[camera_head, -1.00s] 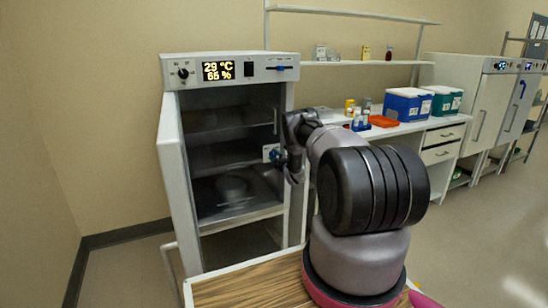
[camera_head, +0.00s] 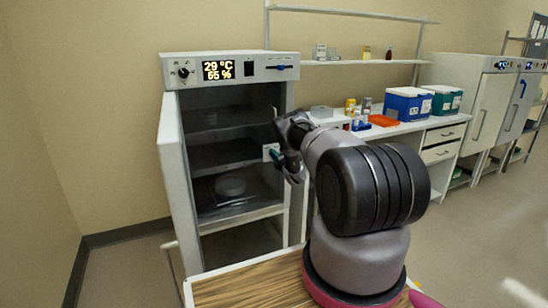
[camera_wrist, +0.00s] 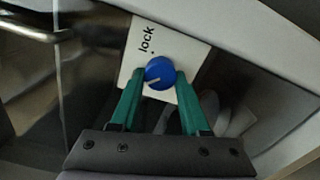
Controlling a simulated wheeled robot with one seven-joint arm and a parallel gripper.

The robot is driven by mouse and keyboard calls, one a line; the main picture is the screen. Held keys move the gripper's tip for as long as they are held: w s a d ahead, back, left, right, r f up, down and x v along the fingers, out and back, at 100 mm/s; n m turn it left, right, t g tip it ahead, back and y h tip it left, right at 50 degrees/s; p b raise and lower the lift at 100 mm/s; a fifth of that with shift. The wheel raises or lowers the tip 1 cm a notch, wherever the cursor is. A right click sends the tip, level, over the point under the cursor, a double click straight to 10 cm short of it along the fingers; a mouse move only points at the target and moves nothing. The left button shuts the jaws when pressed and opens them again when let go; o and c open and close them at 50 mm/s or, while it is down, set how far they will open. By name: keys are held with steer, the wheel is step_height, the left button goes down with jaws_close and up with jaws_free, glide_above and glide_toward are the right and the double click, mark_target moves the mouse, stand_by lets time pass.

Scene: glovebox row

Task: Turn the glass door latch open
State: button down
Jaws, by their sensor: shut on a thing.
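The latch is a round blue knob (camera_wrist: 160,73) with a pale pointer line, on a white plate (camera_wrist: 187,41) marked "lock" in the wrist view. The plate also shows in the head view (camera_head: 268,151) at the right side of the glass door (camera_head: 235,170). My gripper (camera_wrist: 158,80) has its green fingers on either side of the knob and is shut on it. The pointer line is tilted and points away from the word "lock". In the head view my gripper (camera_head: 279,155) partly hides the latch.
The incubator's outer door (camera_head: 172,180) stands open at the left. A metal handle (camera_wrist: 40,32) is beside the plate. A round dish (camera_head: 231,186) is on a shelf behind the glass. A wood-topped cart (camera_head: 240,292) stands in front, and a bench with boxes (camera_head: 408,105) stands to the right.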

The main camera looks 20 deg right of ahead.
stand_by(0.5)
steer(key=shift+c, duration=1.9)
jaws_free()
steer(key=s, duration=1)
steer(key=shift+s+d, duration=0.15)
steer(key=shift+s, duration=0.25)
